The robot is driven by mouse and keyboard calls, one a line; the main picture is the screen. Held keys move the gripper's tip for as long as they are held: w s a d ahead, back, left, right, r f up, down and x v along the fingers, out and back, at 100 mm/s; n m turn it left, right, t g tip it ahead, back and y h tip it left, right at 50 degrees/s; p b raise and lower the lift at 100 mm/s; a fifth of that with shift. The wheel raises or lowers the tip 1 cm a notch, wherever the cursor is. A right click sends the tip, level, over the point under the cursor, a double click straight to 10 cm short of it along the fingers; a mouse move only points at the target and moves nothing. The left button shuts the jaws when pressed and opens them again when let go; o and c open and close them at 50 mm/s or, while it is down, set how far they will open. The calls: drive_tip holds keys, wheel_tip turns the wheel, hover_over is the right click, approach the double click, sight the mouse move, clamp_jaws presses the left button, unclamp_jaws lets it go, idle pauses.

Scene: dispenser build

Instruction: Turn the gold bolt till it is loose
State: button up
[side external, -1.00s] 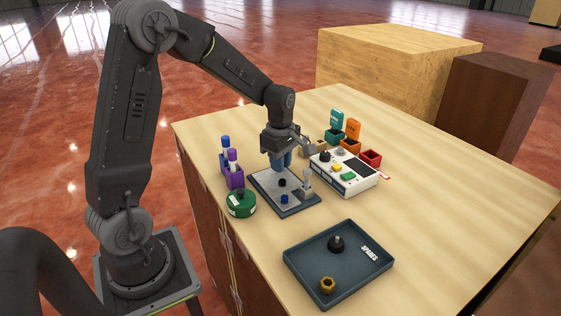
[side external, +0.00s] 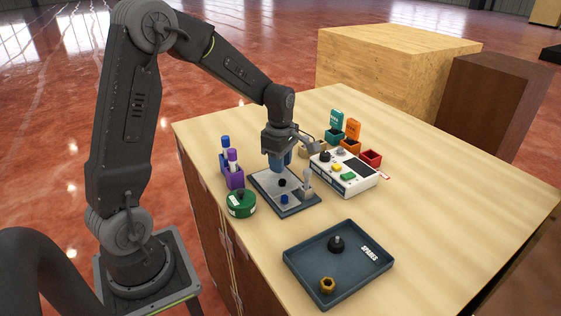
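My gripper (side external: 279,167) points down over the back part of the grey plate (side external: 297,207). Its blue fingers are close to the plate, and what lies between or under them is hidden. No gold bolt shows on the visible part of the plate. A black knob (side external: 282,183), a blue piece (side external: 284,199) and a grey upright piece (side external: 307,187) are on the plate. A gold hexagonal piece (side external: 327,285) with a dark centre lies in the dark spares tray (side external: 296,266); I cannot tell whether it is a bolt or a nut.
A green round container (side external: 241,204) and a purple holder (side external: 234,178) stand left of the plate. A white box with buttons (side external: 345,183) and orange, teal and red bins (side external: 371,158) stand right and behind. A black knobbed part (side external: 336,244) is in the tray. The right tabletop is clear.

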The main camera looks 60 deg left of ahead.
drive_tip(key=shift+o, duration=1.2)
drive_tip(key=shift+r, duration=0.1)
wheel_tip(320, 180, up, 14)
drive_tip(key=shift+f, duration=0.2)
drive_tip(key=s+d+m+t, duration=0.2)
drive_tip(key=s+d+m, duration=0.5)
drive_tip(key=s+m, duration=0.2)
drive_tip(key=s+d+m+t, duration=0.3)
drive_tip(key=s+d+m, duration=0.4)
drive_tip(key=m, duration=0.7)
drive_tip(key=shift+s+d+m+t, duration=0.25)
drive_tip(key=shift+s+m+t, duration=0.05)
drive_tip(key=shift+s, duration=0.7)
